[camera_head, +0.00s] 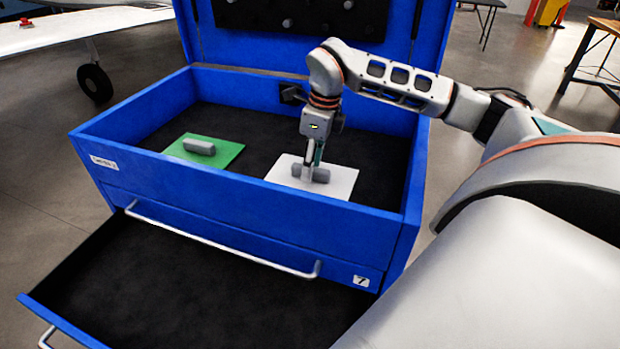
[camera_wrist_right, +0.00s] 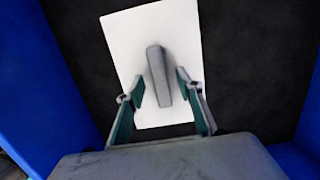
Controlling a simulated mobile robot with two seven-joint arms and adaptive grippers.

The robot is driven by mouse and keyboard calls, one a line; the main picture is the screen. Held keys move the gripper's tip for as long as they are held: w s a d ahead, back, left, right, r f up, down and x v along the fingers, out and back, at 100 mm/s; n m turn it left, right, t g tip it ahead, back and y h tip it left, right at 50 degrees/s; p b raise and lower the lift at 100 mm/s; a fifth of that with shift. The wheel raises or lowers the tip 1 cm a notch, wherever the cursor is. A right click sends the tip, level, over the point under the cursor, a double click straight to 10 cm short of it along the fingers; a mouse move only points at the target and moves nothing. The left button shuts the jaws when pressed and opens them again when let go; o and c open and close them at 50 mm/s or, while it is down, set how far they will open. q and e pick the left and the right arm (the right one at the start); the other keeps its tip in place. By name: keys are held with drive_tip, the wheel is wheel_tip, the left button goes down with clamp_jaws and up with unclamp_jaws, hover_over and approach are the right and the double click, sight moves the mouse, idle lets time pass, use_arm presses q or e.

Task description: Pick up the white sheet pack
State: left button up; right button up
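The white sheet pack (camera_head: 343,185) lies flat on the dark floor of the blue chest's upper compartment, at the right. A grey block (camera_wrist_right: 157,68) sits on top of the white sheet (camera_wrist_right: 125,38). My right gripper (camera_head: 313,166) points down over the pack, right at the block. In the right wrist view its two fingers (camera_wrist_right: 160,82) are apart, one on each side of the block's near part, with gaps showing between them and the block. In the head view the fingers hide part of the block. My left gripper is not in view.
A green sheet (camera_head: 222,157) with a similar grey block (camera_head: 199,146) lies left in the same compartment. Blue walls (camera_head: 250,215) surround it, and the raised lid stands behind. An open, empty drawer (camera_head: 190,290) juts out below. Bare floor lies between the sheets.

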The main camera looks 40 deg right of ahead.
drive_tip(key=shift+f, duration=0.45)
drive_tip(key=shift+w, duration=0.1)
clamp_jaws()
drive_tip(key=shift+r, duration=0.1)
wheel_tip(320, 180, up, 20)
drive_tip(key=p, duration=0.4)
